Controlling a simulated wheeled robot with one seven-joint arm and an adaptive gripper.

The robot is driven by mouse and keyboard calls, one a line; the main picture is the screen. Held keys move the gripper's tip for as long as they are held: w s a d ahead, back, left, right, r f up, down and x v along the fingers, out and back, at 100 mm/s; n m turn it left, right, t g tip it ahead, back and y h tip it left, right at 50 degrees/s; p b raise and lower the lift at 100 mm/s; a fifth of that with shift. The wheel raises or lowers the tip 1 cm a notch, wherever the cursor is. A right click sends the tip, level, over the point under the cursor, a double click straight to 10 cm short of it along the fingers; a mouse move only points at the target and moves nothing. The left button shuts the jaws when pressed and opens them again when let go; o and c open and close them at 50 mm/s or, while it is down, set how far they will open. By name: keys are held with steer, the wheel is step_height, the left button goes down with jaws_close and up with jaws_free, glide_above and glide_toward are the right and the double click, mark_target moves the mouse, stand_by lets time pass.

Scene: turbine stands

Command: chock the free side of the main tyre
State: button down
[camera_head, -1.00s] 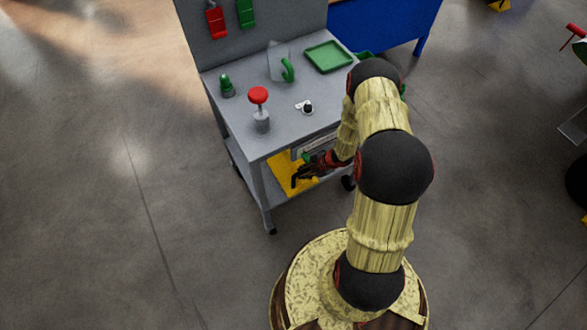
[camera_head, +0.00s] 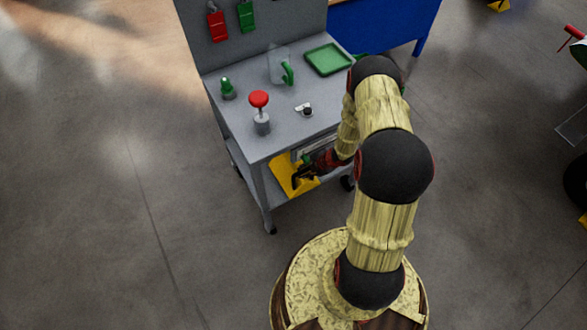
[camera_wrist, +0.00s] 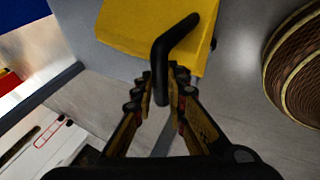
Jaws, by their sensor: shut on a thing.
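A yellow wheel chock (camera_head: 281,174) is on the lower level of the grey cart, partly hidden behind my gripper. In the wrist view the yellow chock (camera_wrist: 150,30) has a black bent handle (camera_wrist: 163,55). My gripper (camera_head: 298,178) is shut on that handle. Its fingertips also show in the wrist view (camera_wrist: 168,85), one on each side of the handle's lower end. A dark round shape (camera_head: 577,188), perhaps a tyre, is cut off at the right edge of the head view, with a bit of yellow (camera_head: 583,221) below it.
The cart's grey top (camera_head: 225,115) is just above my gripper. It carries a red-knobbed tool (camera_head: 259,110), a clear jug (camera_head: 279,66), a green tray (camera_head: 327,59) and small parts. A blue bench (camera_head: 385,25) stands behind. Floor is open to the left and right.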

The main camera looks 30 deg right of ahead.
steer(key=shift+w+d+r, duration=0.2)
steer(key=shift+w+r, duration=0.3)
steer(key=shift+r, duration=0.1)
steer(key=shift+w+r, duration=0.1)
steer(key=shift+d, duration=0.1)
steer(key=s+r+p, duration=0.2)
steer(key=s+p, duration=0.1)
steer(key=s, duration=2.5)
steer(key=shift+s+d+r, duration=0.2)
steer(key=shift+s+d, duration=0.05)
steer(key=shift+s, duration=0.15)
